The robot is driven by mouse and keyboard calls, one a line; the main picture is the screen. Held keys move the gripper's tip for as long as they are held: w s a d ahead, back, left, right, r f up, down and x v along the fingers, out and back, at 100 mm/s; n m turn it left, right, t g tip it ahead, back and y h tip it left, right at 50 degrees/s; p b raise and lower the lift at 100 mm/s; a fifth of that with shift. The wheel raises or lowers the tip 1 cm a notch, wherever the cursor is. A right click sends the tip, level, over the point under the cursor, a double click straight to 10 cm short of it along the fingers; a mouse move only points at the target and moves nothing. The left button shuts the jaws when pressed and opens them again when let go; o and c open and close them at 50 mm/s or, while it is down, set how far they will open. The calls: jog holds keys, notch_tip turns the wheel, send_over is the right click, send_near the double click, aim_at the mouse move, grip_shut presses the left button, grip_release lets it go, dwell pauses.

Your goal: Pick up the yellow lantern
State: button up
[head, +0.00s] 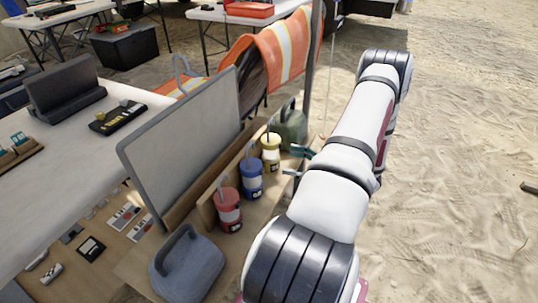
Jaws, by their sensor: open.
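The blue lantern (251,180) and the red lantern (229,210) stand nearer to me in the same row. My gripper (294,162) is just right of the yellow lantern, its teal fingers spread apart and pointing left towards it. The gripper looks empty. Its palm is hidden behind my arm, and I cannot tell whether a fingertip touches the lantern.
A grey panel (185,145) stands upright left of the lanterns. A dark green handled object (292,130) is behind the yellow lantern, and a grey-blue handled object (187,268) is in front. A white table (60,165) lies left. Sand (460,150) on the right is mostly clear.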

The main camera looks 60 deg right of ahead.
aim_at(262, 156)
jog(key=x, duration=0.3)
jog(key=b+x, duration=0.1)
jog(key=x, duration=0.3)
jog(key=shift+w+a+f+b, duration=0.1)
jog(key=shift+a+f+b, duration=0.05)
jog(key=shift+a+b, duration=0.15)
jog(key=c, duration=1.4)
jog(key=shift+c, duration=0.2)
